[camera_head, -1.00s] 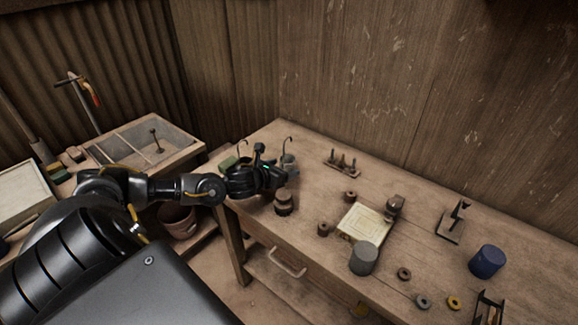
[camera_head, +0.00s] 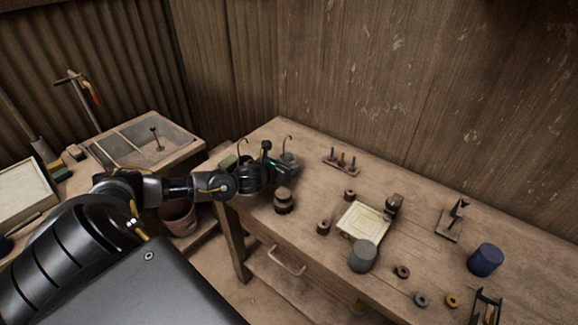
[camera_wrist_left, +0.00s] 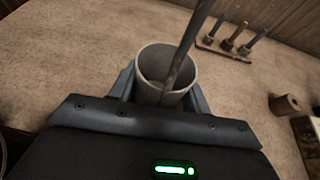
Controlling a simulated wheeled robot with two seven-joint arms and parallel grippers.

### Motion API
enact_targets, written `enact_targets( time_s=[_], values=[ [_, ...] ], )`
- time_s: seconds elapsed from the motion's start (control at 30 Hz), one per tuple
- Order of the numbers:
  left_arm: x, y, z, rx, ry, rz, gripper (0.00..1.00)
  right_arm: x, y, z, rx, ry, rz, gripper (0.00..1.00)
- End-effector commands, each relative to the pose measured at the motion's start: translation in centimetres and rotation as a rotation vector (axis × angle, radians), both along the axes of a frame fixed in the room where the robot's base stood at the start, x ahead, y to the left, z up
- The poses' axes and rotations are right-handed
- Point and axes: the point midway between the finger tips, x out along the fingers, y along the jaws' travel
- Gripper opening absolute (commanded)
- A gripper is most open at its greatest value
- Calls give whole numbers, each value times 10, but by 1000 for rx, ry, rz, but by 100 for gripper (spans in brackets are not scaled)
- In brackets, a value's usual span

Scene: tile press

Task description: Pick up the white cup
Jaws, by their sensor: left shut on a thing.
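The white cup (camera_wrist_left: 152,60), pale grey-white in this light, stands open end up between the fingers of my left gripper (camera_wrist_left: 163,92) in the left wrist view. The gripper is shut on it, with a finger on either side. A dark rod (camera_wrist_left: 188,45) crosses the cup's mouth; I cannot tell if it stands in the cup or in front of it. In the head view my left gripper (camera_head: 286,168) is at the bench's far left corner, with the cup (camera_head: 291,158) partly hidden by it. My right gripper is not in view.
A dark round pot (camera_head: 283,203) stands close in front of the gripper. A peg rack (camera_head: 342,163), a pale square tile (camera_head: 362,222), a grey cylinder (camera_head: 362,257) and a blue cylinder (camera_head: 486,260) are to the right. Thin hooks rise near the cup.

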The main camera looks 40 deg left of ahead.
Motion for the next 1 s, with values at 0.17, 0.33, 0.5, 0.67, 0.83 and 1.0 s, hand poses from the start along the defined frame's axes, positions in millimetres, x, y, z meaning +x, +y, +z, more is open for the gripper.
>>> enact_targets(
  time_s=[0.17,0.33,0.5,0.67,0.83,1.0],
  values=[
    [0,0,2,0,-2,0,22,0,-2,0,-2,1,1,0],
    [1,0,15,-1,-4,-1,22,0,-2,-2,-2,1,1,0],
    [-4,-8,41,-1,-5,-5,22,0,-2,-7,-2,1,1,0],
    [-20,-35,80,0,-7,-6,22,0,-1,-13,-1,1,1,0],
    [-42,-71,104,-2,-5,-6,22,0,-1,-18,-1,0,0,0],
    [-59,-98,121,-3,-3,-4,22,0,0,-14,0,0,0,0]
  ],
)
